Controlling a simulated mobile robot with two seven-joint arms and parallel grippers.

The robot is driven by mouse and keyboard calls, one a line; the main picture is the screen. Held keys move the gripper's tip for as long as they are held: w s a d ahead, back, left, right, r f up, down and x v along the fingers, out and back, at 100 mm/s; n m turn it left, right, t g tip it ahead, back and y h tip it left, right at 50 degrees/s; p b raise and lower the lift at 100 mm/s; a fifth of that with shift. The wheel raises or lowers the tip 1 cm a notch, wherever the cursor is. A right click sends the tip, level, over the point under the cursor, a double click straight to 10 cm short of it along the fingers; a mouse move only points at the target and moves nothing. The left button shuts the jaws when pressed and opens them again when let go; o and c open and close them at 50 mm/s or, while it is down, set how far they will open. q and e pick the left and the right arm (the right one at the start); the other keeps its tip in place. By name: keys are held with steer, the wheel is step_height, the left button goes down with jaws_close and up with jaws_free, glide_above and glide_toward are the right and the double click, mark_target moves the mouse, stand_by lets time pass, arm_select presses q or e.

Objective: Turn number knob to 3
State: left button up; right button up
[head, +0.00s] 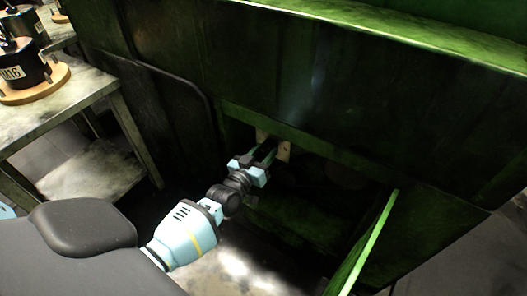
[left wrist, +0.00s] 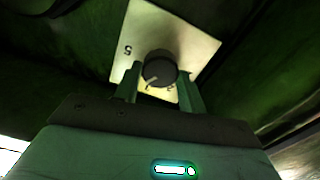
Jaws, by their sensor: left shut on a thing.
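The number knob (left wrist: 160,66) is a round dark knob on a pale square plate (left wrist: 190,40) in the left wrist view. A 5 shows on the plate left of the knob; marks below it are partly covered and hard to read. A pale pointer line on the knob points to the lower left of the picture. My left gripper (left wrist: 160,88) is shut on the knob, one finger on each side. In the head view my left gripper (head: 266,157) reaches into the green machine's opening, where the plate (head: 285,151) shows only in part. My right gripper is not in view.
The green machine (head: 300,80) has a wide overhanging front above the opening. A bright green panel edge (head: 372,240) stands right of my arm. A metal table (head: 85,100) at the left bears a black part marked M16 (head: 22,68) on a wooden base.

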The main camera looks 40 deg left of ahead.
arm_select(q)
steer(key=n, duration=0.4)
steer(key=shift+f, duration=0.1)
steer(key=shift+n, duration=1.2)
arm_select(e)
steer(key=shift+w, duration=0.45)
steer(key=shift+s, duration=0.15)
arm_select(q)
steer(key=o, duration=1)
steer(key=shift+c, duration=0.2)
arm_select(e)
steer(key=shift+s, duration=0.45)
